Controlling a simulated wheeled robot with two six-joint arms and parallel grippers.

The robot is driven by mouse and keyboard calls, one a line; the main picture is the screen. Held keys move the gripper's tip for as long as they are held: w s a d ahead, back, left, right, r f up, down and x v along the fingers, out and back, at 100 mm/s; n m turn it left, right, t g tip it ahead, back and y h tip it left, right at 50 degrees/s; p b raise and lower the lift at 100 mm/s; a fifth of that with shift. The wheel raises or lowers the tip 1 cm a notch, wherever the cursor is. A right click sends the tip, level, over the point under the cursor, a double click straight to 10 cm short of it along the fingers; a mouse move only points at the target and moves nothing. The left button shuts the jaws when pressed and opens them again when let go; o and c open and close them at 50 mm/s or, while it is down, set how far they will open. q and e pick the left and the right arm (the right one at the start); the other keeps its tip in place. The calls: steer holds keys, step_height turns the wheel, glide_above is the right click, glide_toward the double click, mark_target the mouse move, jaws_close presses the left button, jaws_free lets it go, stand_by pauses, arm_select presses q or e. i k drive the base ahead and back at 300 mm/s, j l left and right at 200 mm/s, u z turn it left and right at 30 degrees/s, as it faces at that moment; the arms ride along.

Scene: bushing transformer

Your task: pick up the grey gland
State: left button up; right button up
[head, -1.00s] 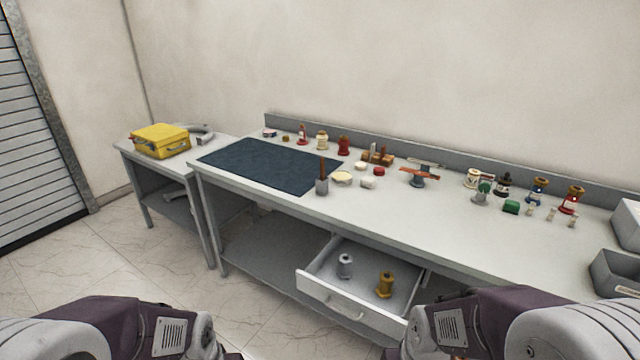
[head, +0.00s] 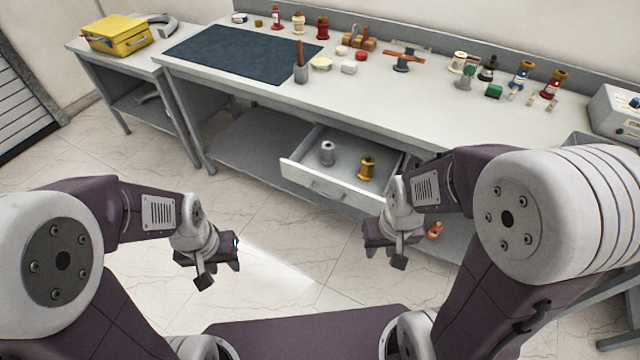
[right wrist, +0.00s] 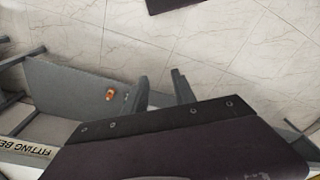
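The grey gland (head: 327,153) stands upright in the open drawer (head: 318,183) under the workbench, on the left side of the drawer. A gold-yellow gland (head: 367,168) stands to its right in the same drawer. My left gripper (head: 221,272) hangs over the floor, well short of the drawer and to its left; its fingers look apart and empty. My right gripper (head: 384,257) is in front of the drawer, below and to the right of the glands. In the right wrist view its two fingers (right wrist: 161,86) are apart with nothing between them. No gland shows in the right wrist view.
The bench top (head: 420,105) carries a dark mat (head: 240,52) and several small bushings and parts. A yellow case (head: 117,33) sits on the side table. An orange item (head: 434,230) lies on the lower shelf. The floor before the drawer is clear.

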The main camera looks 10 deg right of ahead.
mark_target(328, 160)
steer(key=i+j, duration=0.1)
steer(key=i, duration=0.95)
